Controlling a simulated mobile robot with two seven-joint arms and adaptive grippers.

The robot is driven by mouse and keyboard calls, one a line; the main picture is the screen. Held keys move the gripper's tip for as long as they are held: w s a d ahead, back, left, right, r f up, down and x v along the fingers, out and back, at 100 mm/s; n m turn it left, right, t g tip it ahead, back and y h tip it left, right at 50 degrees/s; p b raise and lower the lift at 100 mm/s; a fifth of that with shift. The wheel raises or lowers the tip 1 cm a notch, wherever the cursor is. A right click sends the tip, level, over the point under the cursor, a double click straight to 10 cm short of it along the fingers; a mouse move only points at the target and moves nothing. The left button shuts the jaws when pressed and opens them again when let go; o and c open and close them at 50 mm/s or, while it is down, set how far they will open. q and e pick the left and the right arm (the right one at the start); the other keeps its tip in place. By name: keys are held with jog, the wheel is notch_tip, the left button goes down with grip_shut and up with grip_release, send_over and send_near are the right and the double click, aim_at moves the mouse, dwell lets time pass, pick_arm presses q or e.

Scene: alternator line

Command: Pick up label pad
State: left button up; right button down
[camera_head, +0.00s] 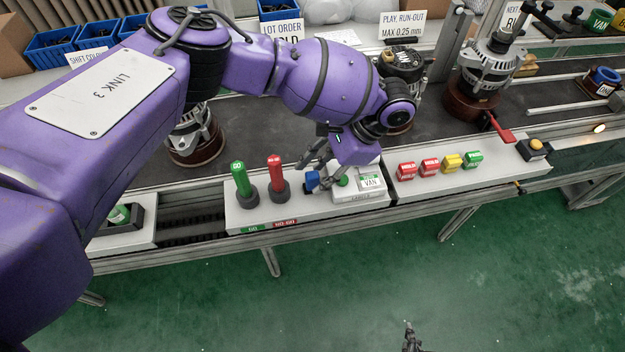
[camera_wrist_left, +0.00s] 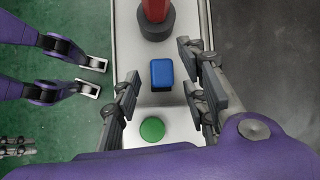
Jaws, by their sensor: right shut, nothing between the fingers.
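A small blue block (camera_head: 312,180), which looks like the label pad, stands on the white bench panel, between the red plug gauge and the label unit (camera_head: 368,182) reading VAN. It also shows in the left wrist view (camera_wrist_left: 162,73). My left gripper (camera_head: 322,172) is low over the panel beside it. In the left wrist view my left gripper's fingers (camera_wrist_left: 160,82) are apart, one on each side of the block's near end. A green round button (camera_wrist_left: 152,129) lies closer to the wrist. My right gripper (camera_head: 410,338) is shut and empty over the green floor, far from the bench.
A green gauge (camera_head: 239,178) and a red gauge (camera_head: 276,174) stand upright left of the block. Several red, yellow and green blocks sit on the panel to the right. Alternators stand on the dark conveyor behind. The floor in front is clear.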

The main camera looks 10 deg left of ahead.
pick_arm(q)
jog(key=shift+a+f, duration=0.25)
jog(key=shift+f, duration=0.05)
jog(key=shift+s, duration=0.1)
pick_arm(e)
jog(key=shift+w+a+r, duration=0.1)
jog(key=shift+w+r, duration=0.1)
jog(key=shift+w, duration=0.15)
pick_arm(q)
grip_shut()
pick_arm(e)
jog(key=shift+s+f, duration=0.1)
jog(key=shift+s, duration=0.05)
